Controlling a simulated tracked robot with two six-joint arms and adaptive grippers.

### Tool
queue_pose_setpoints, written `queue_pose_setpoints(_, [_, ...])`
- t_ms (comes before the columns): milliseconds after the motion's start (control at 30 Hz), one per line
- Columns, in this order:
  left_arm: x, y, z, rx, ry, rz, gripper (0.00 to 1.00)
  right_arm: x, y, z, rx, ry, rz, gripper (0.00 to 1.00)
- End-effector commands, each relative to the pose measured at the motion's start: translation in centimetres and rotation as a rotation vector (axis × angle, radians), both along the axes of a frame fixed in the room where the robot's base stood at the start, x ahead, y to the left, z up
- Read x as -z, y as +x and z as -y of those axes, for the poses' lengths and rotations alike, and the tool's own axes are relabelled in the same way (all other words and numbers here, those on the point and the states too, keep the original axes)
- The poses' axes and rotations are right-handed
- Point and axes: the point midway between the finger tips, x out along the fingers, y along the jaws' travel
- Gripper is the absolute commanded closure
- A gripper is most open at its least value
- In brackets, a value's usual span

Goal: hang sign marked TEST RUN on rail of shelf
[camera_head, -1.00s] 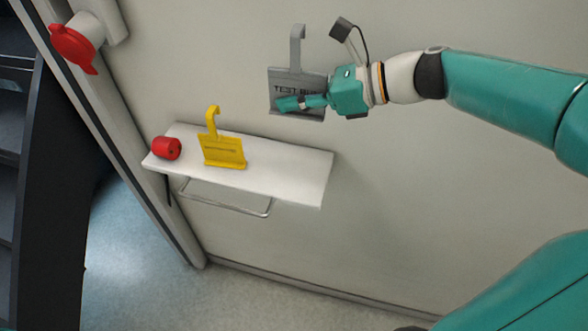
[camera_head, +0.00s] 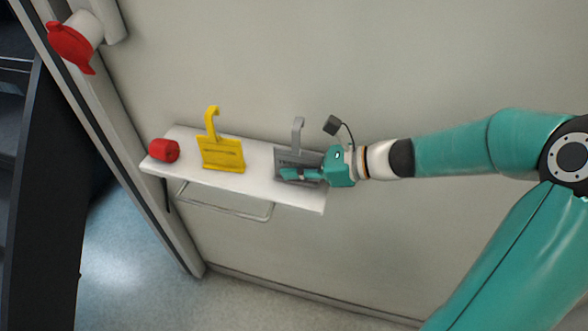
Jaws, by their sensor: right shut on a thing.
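The grey sign (camera_head: 284,157) with a hook on top is in the head view, in front of the right end of the white shelf (camera_head: 257,187). Its lettering is partly covered by my fingers; "TE" at the start can be made out. My right gripper (camera_head: 300,174) is shut on the grey sign and holds it upright. I cannot tell whether the sign touches the shelf top. The metal rail (camera_head: 228,210) runs below the shelf's front edge, with nothing hanging on it. My left gripper is not in view.
A yellow sign (camera_head: 221,153) with a hook stands mid-shelf, and a red cylinder (camera_head: 164,151) lies at the shelf's left end. A red-handled fitting (camera_head: 71,46) is on the wall at upper left. The floor below the shelf is clear.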

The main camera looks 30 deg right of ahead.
Motion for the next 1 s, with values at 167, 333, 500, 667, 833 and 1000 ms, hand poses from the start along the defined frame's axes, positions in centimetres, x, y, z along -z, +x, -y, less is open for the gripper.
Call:
queue_pose_setpoints(167, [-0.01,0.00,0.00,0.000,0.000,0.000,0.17,0.08,0.00,0.02,0.001,0.000,0.001,1.00])
queue_pose_setpoints(333, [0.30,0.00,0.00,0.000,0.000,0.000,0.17,0.39,0.01,0.01,0.001,0.000,0.001,1.00])
queue_pose_setpoints(500, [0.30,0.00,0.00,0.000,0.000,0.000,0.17,0.40,0.01,0.00,0.001,0.000,0.000,0.74])
queue_pose_setpoints(667, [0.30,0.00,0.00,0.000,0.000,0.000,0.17,0.42,0.01,-0.01,0.000,0.000,0.000,0.68])
queue_pose_setpoints(833, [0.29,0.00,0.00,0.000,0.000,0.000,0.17,0.40,0.02,-0.02,0.000,0.000,0.000,0.68])
queue_pose_setpoints(1000, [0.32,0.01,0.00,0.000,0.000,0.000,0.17,0.52,0.05,-0.04,-0.002,0.001,-0.001,0.68])
